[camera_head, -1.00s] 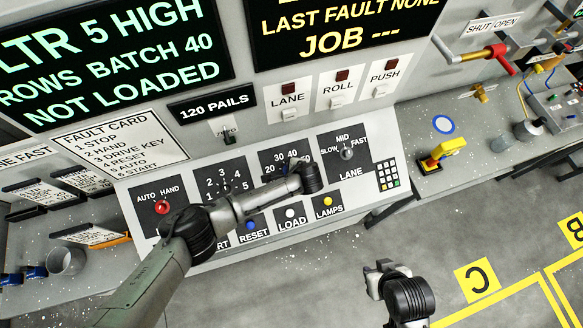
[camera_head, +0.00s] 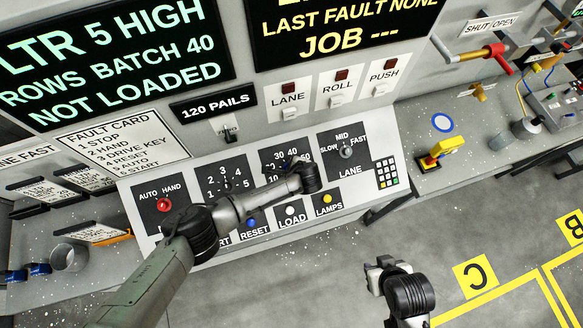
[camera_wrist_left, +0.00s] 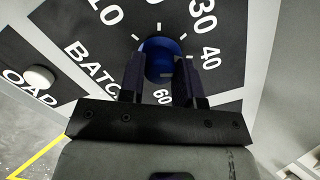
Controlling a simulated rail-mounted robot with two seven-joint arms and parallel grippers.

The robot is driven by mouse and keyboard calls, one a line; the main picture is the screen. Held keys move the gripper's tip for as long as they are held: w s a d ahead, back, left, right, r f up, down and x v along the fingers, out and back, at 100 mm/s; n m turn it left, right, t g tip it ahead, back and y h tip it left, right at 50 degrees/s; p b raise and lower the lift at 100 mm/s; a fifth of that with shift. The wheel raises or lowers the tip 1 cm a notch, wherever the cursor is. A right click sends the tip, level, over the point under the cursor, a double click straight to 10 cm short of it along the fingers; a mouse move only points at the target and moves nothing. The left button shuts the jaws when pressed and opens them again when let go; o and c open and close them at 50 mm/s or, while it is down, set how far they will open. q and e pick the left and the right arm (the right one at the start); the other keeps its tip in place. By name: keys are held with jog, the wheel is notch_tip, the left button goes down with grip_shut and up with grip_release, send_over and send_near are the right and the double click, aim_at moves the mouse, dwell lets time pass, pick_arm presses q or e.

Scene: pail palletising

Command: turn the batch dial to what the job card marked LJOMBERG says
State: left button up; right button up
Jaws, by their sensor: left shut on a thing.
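The batch dial has a round blue knob (camera_wrist_left: 160,62) in the left wrist view, on a dark plate with the numbers 30, 40 and 60 around it. My left gripper (camera_wrist_left: 160,75) is shut on this knob, with one finger on each side. In the head view my left gripper (camera_head: 291,165) is at the batch dial plate (camera_head: 270,157) and hides the knob. I cannot tell where the knob points. The upper screen (camera_head: 110,62) reads BATCH 40. No card marked LJOMBERG is readable. My right gripper (camera_head: 376,275) hangs over the floor; its fingers are unclear.
The lane dial (camera_head: 346,152) and a keypad (camera_head: 387,173) are to the right on the sloped console. The auto/hand dial (camera_head: 163,204) and a layer dial plate (camera_head: 221,183) are to the left. Coloured buttons, including LOAD (camera_head: 291,211), line the front. Small cards (camera_head: 88,180) stand far left.

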pick_arm(q)
jog(key=o, duration=0.9)
jog(key=shift+v, duration=6.9)
